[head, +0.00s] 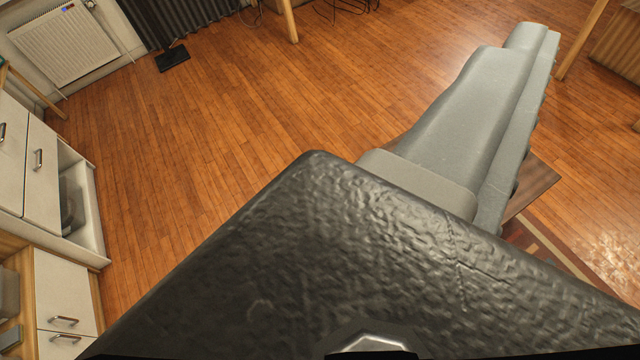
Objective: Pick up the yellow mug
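No yellow mug shows in the head view. The fingers of my gripper do not show either, so I cannot see whether it holds anything. A small grey, shiny faceted piece with dark edges shows at the bottom centre; I cannot tell what it is.
A large dark, wrinkled surface (330,255) fills the lower middle, very close. A grey sofa (455,125) stands behind it. White cabinets (62,290) line the left side, one lower compartment open. A radiator (65,45) is at the top left. Wooden floor (200,140) is clear between.

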